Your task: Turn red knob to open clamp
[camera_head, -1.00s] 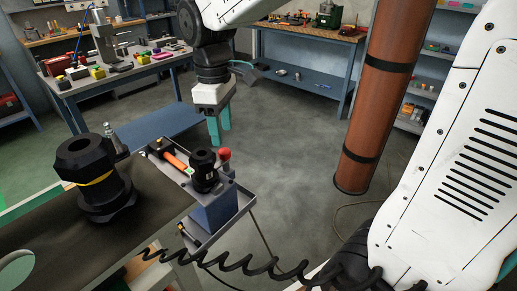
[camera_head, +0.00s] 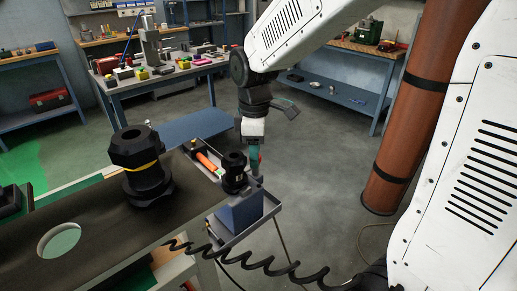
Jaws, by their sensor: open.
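The tooling cart's grey tray (camera_head: 268,208) holds a blue-grey clamp block (camera_head: 240,214) with a black tool holder (camera_head: 233,175) standing upright in it. My gripper (camera_head: 254,156) points straight down at the right side of the holder. Its teal fingers are open and at about the height of the red knob, which is mostly hidden by them. Only a trace of red shows there. I cannot tell whether the fingers are around the knob or touching it.
An orange-handled tool (camera_head: 207,160) lies in the tray behind the holder. A large black fitting with a yellow band (camera_head: 143,172) stands on the dark bench (camera_head: 100,232) at left. A brown column (camera_head: 400,140) stands at right. The floor beyond the cart is clear.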

